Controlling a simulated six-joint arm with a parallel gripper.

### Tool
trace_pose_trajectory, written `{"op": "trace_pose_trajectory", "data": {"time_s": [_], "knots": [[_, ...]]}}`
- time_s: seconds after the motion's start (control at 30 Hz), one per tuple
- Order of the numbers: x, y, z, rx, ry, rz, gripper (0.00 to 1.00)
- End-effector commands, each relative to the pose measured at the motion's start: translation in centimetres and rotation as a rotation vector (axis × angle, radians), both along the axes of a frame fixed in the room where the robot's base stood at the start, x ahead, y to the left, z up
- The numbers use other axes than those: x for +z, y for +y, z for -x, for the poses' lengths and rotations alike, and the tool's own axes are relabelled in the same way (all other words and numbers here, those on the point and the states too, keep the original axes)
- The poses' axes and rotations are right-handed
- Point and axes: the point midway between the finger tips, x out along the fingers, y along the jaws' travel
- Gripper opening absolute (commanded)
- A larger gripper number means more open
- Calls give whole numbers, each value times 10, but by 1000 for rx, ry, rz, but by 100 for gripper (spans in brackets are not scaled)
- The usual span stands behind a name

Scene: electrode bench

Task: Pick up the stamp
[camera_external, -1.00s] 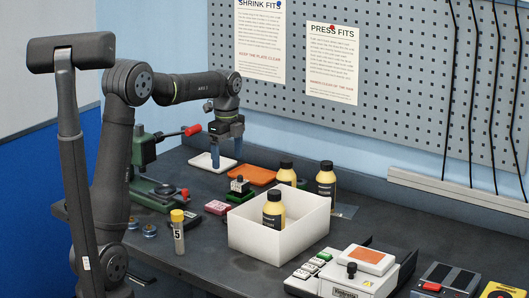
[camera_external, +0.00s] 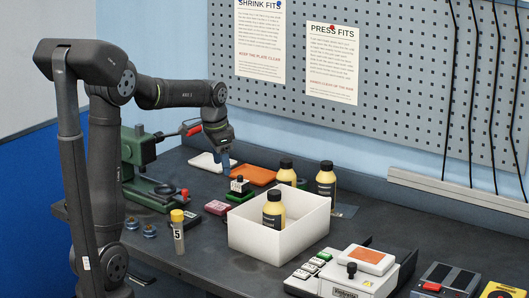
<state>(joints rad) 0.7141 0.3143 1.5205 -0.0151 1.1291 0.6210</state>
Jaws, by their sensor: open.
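A small stamp (camera_external: 239,186) with a black knob and a pale body stands upright on or in a green base (camera_external: 240,198), left of the white bin. My gripper (camera_external: 224,163), with blue fingers, is open and empty. It hangs tilted a little above and to the left of the stamp in the picture, and appears apart from it. The fingers overlap one another from this angle, so the gap between them is hard to see.
A white bin (camera_external: 262,240) holds a yellow bottle (camera_external: 273,212). Two more bottles stand behind it. A red pad (camera_external: 217,207), an orange pad (camera_external: 255,175) and a white tray (camera_external: 207,163) lie near the stamp. A green press (camera_external: 140,150) and a yellow-capped vial (camera_external: 178,232) stand left.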

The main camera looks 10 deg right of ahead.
Motion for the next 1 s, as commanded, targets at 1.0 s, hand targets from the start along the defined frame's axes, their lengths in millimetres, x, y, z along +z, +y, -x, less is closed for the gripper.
{"op": "trace_pose_trajectory", "data": {"time_s": [1.0], "knots": [[-111,-9,-7,531,23,146,58]]}}
